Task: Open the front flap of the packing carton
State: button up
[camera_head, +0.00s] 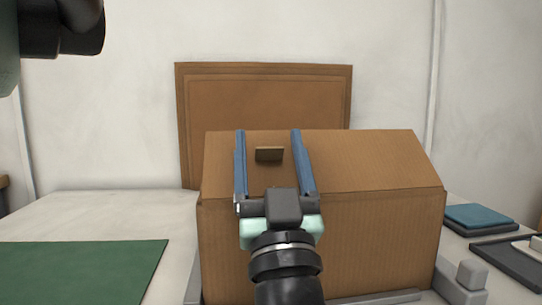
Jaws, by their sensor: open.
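The brown packing carton (375,240) stands on the table in the middle of the view. Its front flap (365,160) lies over the top and looks closed. A gap shows between the tab and each finger. I cannot tell whether the fingers touch the flap. My gripper and wrist hide part of the carton's front.
A brown framed panel (265,85) stands upright behind the carton, near the wall. A green mat (85,268) lies at the left.

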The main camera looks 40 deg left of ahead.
jog(key=b+v, duration=0.3)
jog(key=v, duration=1)
